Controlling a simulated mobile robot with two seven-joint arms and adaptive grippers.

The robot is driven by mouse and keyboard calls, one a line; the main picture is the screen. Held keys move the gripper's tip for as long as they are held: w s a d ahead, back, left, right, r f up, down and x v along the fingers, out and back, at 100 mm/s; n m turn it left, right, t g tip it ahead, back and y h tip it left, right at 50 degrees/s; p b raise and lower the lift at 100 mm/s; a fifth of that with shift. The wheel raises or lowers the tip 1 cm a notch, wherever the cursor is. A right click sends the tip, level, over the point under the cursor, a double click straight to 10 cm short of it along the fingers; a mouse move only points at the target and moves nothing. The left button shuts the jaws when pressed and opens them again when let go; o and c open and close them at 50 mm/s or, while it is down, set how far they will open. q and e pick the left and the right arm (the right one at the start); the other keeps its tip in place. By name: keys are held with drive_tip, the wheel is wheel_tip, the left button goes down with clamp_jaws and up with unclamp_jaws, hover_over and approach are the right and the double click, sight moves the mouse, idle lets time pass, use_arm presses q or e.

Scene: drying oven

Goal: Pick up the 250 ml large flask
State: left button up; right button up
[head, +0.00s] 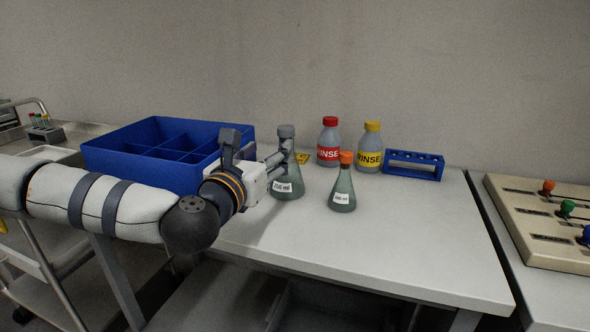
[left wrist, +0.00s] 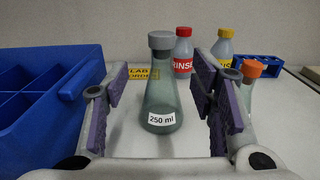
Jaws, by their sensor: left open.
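The 250 ml large flask (head: 287,178) stands upright on the white table, with a grey cap and a white label. In the left wrist view the flask (left wrist: 160,92) stands ahead, between the two open fingers, with its "250 ml" label facing me. My left gripper (head: 284,152) is open beside the flask in the head view; its purple-padded fingers show in the left wrist view (left wrist: 160,98). I cannot tell whether the fingers touch the glass; gaps show on both sides. My right gripper is not in view.
A smaller orange-capped flask (head: 342,186) stands close to the right. Red-capped (head: 329,143) and yellow-capped (head: 370,148) rinse bottles and a blue rack (head: 414,165) stand behind. A blue divided bin (head: 130,165) is at left. The table's front right is clear.

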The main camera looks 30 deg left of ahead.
use_arm(q)
drive_tip(key=x, duration=1)
drive_tip(key=shift+w+d+f, duration=0.1)
drive_tip(key=shift+d+f, duration=0.1)
drive_tip(key=shift+f, duration=0.2)
clamp_jaws()
